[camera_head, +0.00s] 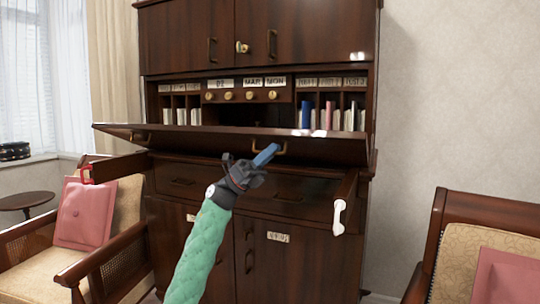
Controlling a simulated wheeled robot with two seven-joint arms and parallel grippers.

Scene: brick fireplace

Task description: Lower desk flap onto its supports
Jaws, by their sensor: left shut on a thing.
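The dark wood desk flap (210,137) is hinged down from the cabinet and stands out toward me, nearly level but still sloping. Its brass handle (284,148) is at the middle of its front. The left support (120,165) is pulled out below the flap and has a red end. The right support (346,200) is also pulled out and has a white handle on its end. A gap shows between flap and supports. My left gripper (265,155), on a green-sleeved arm, is shut at the flap handle; its fingers partly hide the contact. My right gripper is out of view.
The cabinet (185,38) has pigeonholes with books above the flap, and drawers and doors with a label below. An armchair with a pink cushion (85,213) stands close at left, another (470,235) at right. A small round table (25,201) is at far left.

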